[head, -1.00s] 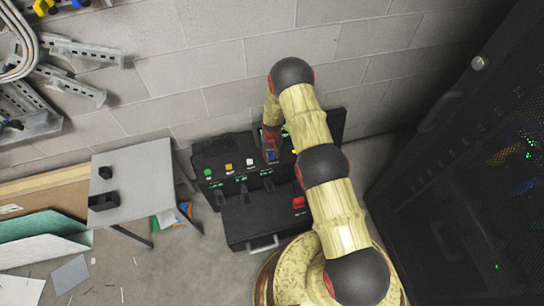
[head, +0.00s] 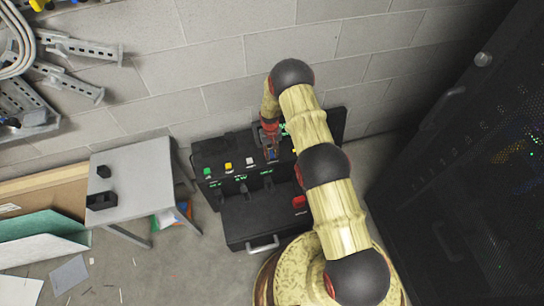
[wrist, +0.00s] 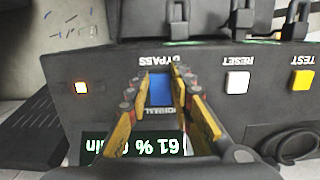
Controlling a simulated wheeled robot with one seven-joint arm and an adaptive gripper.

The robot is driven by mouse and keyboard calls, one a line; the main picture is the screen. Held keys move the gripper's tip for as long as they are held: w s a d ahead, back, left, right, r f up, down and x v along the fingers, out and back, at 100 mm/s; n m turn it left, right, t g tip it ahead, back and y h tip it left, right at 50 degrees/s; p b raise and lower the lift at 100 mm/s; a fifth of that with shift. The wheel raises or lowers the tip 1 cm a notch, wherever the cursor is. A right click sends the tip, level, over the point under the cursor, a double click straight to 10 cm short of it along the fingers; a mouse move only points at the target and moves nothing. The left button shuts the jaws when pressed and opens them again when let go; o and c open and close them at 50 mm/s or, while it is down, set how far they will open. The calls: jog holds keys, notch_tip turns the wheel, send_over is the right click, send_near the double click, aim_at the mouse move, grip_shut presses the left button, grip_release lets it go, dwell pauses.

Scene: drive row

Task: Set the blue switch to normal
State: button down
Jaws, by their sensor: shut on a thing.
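The blue switch (wrist: 161,90) sits on the black control panel (wrist: 215,115) in the wrist view. The word BYPASS reads upside down above it and NORMAL below it, partly covered. My gripper (wrist: 158,80) has one yellow-and-grey finger on each side of the switch and is shut on it. Which way the switch is tipped I cannot tell. In the head view my gripper (head: 270,145) is at the panel's upper face, and the blue switch (head: 271,155) shows only as a small patch at its tip.
A white RESET button (wrist: 237,82) and yellow TEST button (wrist: 302,80) are right of the switch. A lit display (wrist: 130,148) lies below. A red button (head: 299,202), grey table (head: 135,175) and dark rack (head: 470,170) stand around.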

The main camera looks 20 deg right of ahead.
aim_at(270, 151)
jog(key=shift+w+f+g+b, duration=0.1)
jog(key=shift+w+g+b, duration=0.2)
jog(key=shift+g+b, duration=0.55)
jog(key=shift+b, duration=0.35)
jog(key=shift+r, duration=0.2)
jog(key=c, duration=1.6)
grip_release()
jog(key=shift+o, duration=0.2)
jog(key=shift+r, duration=0.15)
jog(key=v, duration=1.1)
jog(key=shift+w+r, duration=0.3)
jog(key=shift+w, duration=0.1)
